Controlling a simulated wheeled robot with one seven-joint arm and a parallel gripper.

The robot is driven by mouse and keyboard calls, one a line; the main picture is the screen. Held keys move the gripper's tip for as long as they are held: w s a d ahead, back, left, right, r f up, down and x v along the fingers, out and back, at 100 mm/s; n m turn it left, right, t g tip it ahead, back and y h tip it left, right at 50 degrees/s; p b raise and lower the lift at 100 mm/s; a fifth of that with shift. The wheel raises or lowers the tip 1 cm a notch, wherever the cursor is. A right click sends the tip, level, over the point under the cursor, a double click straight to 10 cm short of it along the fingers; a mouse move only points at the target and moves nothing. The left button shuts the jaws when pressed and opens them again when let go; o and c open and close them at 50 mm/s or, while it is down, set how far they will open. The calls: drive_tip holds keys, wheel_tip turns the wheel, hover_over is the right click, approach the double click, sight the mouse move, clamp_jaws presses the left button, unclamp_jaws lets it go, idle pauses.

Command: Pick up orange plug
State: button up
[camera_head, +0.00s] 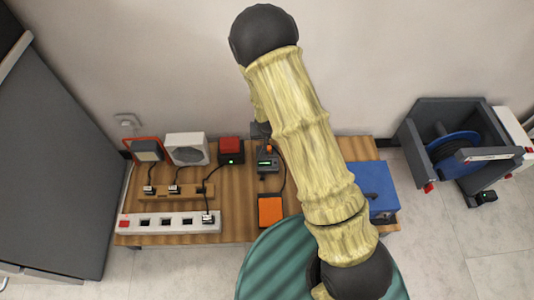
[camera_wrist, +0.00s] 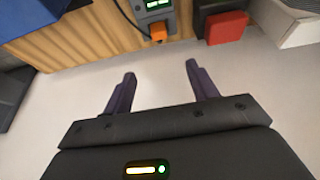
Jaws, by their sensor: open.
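The small orange plug (camera_head: 269,149) is at the wall-side end of a grey device with a green display (camera_head: 267,164), left of my arm. It also shows in the wrist view (camera_wrist: 158,34), near the top centre, against the same device (camera_wrist: 153,8). My gripper (camera_wrist: 160,69) is open, with its two dark fingers apart and nothing between them. In the wrist view the plug lies beyond the fingertips, roughly in line with the gap, and apart from them. In the head view my arm hides most of the gripper.
The wooden table (camera_head: 235,187) holds a red-topped box (camera_head: 231,149), a white fan-like unit (camera_head: 186,148), a white power strip (camera_head: 165,221), an orange-topped box (camera_head: 271,210) and a blue box (camera_head: 376,188). A dark cable runs beside the device. The wall is close behind.

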drive_tip(key=b+x, duration=0.6)
drive_tip(key=x, duration=0.5)
drive_tip(key=shift+f, duration=0.35)
drive_tip(key=shift+w+f, duration=0.15)
drive_tip(key=shift+f, duration=0.05)
drive_tip(key=b+x, duration=0.5)
drive_tip(key=shift+s+f, duration=0.3)
drive_tip(key=shift+r, duration=0.1)
drive_tip(key=c, duration=1.2)
